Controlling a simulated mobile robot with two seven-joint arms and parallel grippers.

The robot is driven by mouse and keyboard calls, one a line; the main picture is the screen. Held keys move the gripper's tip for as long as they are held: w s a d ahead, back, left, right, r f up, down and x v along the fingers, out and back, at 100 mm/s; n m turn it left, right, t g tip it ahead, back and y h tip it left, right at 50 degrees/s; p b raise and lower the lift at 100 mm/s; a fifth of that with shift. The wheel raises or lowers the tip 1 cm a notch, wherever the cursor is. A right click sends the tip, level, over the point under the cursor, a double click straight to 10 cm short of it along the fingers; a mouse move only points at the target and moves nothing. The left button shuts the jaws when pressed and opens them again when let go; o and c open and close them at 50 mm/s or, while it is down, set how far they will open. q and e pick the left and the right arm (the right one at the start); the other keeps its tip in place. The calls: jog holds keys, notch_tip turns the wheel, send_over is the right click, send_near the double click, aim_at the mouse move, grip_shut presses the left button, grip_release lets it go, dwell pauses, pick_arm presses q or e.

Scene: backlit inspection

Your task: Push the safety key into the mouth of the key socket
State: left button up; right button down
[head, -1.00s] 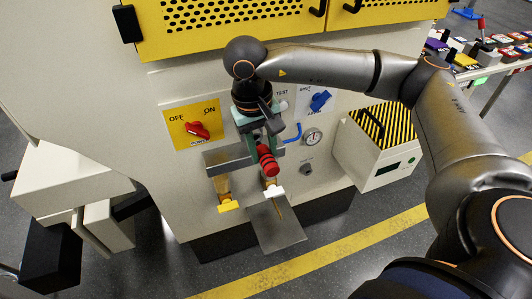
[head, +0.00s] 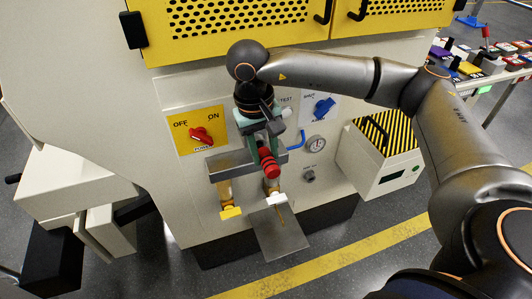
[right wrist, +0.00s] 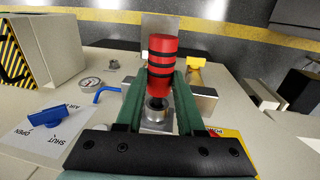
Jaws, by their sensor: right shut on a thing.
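The safety key appears as a red cylinder with black bands (head: 268,163), held by my right gripper (head: 265,136) in front of the machine panel. In the right wrist view the red key (right wrist: 161,62) stands between the two green fingers of the right gripper (right wrist: 158,92), which is shut on it. A silver ring, seemingly the key socket (right wrist: 156,109), shows below the key's dark lower end. I cannot tell whether the key's tip is inside the ring or only in line with it. The socket is hidden behind the gripper in the head view. My left gripper is out of view.
A grey metal ledge (head: 226,166) is left of the gripper. Yellow (head: 230,212) and white (head: 276,198) outlets are below, above a sloping metal plate (head: 281,238). A red knob (head: 201,135), blue handle (head: 323,107), gauge (head: 315,142) and striped bin (head: 379,160) are nearby.

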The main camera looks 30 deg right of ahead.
jog(key=shift+w+d, duration=0.25)
jog(key=shift+w, duration=0.75)
jog(key=shift+w, duration=0.15)
jog(key=shift+c, duration=2.2)
grip_release()
notch_tip(320, 180, up, 12)
jog(key=a+p, duration=0.1)
jog(key=shift+w+a+r, duration=0.15)
jog(key=shift+a+r, duration=0.1)
jog(key=shift+a, duration=0.05)
